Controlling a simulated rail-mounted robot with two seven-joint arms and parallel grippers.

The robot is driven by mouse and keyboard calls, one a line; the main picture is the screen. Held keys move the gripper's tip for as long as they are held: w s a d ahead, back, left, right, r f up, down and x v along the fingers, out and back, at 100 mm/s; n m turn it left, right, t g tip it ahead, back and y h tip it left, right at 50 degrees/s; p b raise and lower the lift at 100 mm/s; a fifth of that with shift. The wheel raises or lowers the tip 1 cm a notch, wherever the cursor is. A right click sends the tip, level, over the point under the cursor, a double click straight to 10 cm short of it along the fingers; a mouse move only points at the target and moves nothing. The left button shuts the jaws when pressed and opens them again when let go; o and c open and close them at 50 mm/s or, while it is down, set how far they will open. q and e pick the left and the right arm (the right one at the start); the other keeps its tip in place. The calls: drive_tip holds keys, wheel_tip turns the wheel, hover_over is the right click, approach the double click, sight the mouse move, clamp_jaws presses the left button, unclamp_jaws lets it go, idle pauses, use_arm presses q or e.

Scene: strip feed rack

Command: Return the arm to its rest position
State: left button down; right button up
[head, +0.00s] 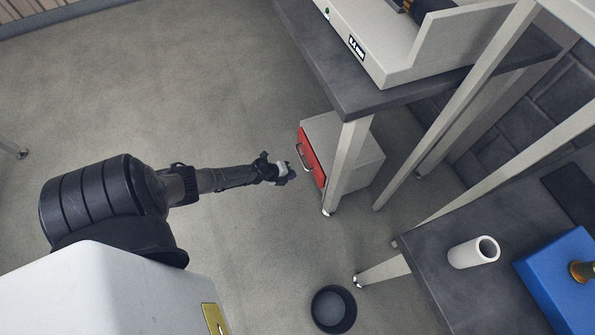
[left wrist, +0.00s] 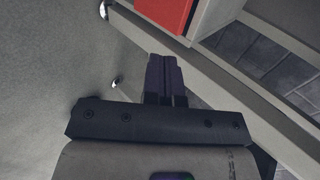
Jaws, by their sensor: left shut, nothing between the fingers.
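My left arm (head: 222,179) reaches out to the right over the open floor in the head view. My left gripper (head: 290,176) is at its end, just left of the red-fronted cabinet under the dark table, with a gap of floor visible between them. In the left wrist view the two fingers of my left gripper (left wrist: 164,72) lie together, shut and empty. My right gripper is in neither view.
A dark table (head: 358,100) bears a pale machine (head: 390,55). The red drawer front (head: 312,157) has a handle. A second table (head: 440,290) holds a white cylinder (head: 473,252) and a blue box (head: 560,285). A dark bin (head: 334,309) stands on the floor.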

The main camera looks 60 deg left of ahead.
use_arm(q)
drive_tip(key=shift+v, duration=0.8)
drive_tip(key=shift+w, duration=0.1)
